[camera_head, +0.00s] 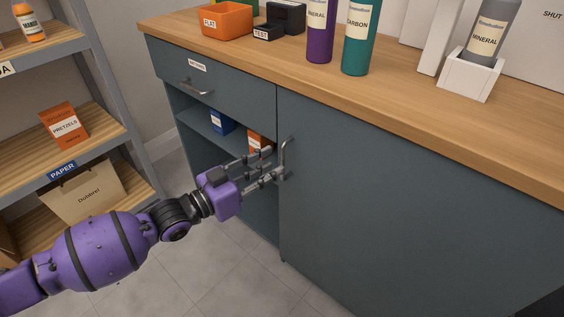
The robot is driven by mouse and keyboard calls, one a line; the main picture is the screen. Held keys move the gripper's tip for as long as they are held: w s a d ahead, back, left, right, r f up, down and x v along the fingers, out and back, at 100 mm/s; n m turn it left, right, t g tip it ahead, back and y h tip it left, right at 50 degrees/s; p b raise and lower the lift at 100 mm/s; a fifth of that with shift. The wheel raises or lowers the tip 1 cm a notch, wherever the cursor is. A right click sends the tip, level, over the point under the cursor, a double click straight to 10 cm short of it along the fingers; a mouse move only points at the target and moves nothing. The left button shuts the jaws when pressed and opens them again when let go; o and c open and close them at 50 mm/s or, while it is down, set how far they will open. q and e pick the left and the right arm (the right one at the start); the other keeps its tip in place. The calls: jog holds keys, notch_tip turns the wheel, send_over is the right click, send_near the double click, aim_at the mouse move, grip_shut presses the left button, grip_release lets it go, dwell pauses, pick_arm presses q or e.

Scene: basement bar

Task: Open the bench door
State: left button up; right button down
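The bench door (400,215) is a wide blue-grey panel on the right part of the bench front. It looks closed, flush with the bench front. Its grey bar handle (289,153) stands upright near the door's upper left edge. My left gripper (274,163) reaches in from the left. Its fingers are spread apart, with the tips close to the handle. I cannot tell whether they touch it, and the lower end of the handle is partly hidden by the fingers. My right gripper is not in view.
The wooden bench top (400,100) carries an orange box (227,20), a purple bottle (319,32), a teal bottle (358,38) and a white holder (468,78) with a grey bottle. A drawer (222,82) sits above open shelves left of the door. A rack (100,55) stands left. Tiled floor is clear in front.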

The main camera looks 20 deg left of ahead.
aim_at(282, 161)
pick_arm(q)
jog(key=shift+b+x, duration=0.45)
jog(key=shift+x, duration=1.85)
jog(key=shift+c, duration=0.4)
grip_shut()
